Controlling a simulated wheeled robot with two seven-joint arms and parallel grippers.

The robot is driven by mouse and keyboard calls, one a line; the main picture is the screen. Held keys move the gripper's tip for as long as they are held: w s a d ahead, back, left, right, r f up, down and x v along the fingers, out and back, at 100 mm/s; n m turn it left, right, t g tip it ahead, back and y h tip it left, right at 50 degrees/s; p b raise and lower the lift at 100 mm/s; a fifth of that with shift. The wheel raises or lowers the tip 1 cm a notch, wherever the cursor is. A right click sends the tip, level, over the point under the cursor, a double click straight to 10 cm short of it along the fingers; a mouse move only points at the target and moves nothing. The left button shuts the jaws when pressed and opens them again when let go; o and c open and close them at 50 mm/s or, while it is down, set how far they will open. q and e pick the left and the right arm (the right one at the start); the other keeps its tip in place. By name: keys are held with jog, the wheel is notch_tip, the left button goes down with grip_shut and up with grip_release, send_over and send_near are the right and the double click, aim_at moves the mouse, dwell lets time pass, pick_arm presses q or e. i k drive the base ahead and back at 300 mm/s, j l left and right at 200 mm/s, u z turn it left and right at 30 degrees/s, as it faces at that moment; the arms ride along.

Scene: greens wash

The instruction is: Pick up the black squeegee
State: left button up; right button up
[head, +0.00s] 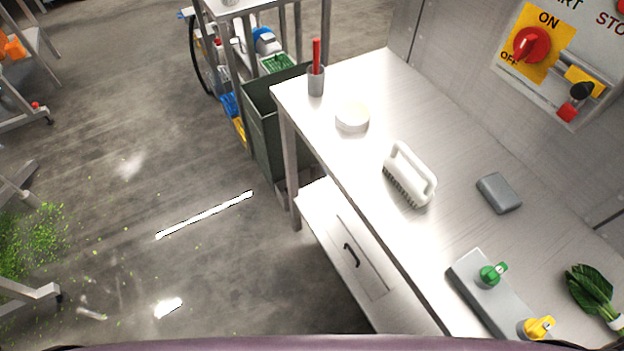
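I cannot make out a black squeegee in the head view. The nearest tool-like thing is a white-handled brush (411,173) with dark bristles, lying on the steel table (440,135). Neither of my grippers shows in this view.
The table also holds a grey cup (316,82) with a red stick, a white round tub (352,117), a grey block (499,193), a valve block (481,283) and leafy greens (590,288). A dark green bin (263,125) stands behind. Floor at left has open room.

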aim_at(313, 166)
jog(key=z, duration=0.3)
jog(key=i+j+z, duration=0.15)
jog(key=j+z, duration=0.75)
jog(key=i+j, duration=0.05)
jog(key=j, duration=0.05)
